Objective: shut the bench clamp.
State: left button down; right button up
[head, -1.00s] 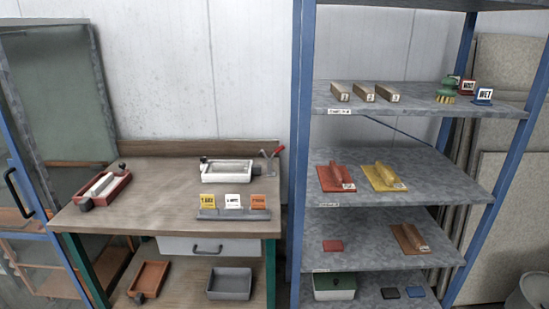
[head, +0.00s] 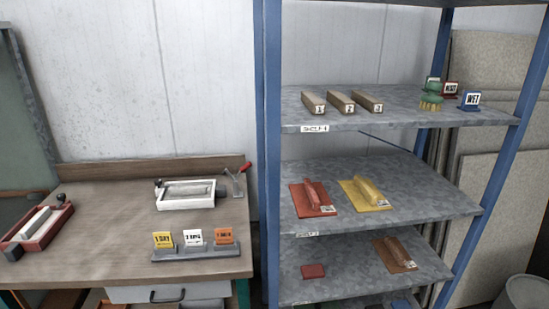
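The bench clamp (head: 235,184) stands at the back right corner of the wooden workbench (head: 110,240). It is a small grey metal clamp with a red-tipped handle (head: 245,167) that slants up to the right. It is too small here to tell for certain whether its jaw is open or shut. A white tray (head: 187,204) with a grey insert sits just left of the clamp. Neither of my grippers is in view.
A rack with yellow, white and orange cards (head: 194,252) stands at the bench's front right. A red tray (head: 40,228) lies at the left. A blue-framed shelf unit (head: 268,150) holding wooden blocks and floats stands close to the bench's right side.

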aim_at(248, 165)
jog(key=i+j+z, duration=0.15)
jog(key=i, duration=0.25)
jog(key=i+j+z, duration=0.15)
jog(key=i, duration=0.25)
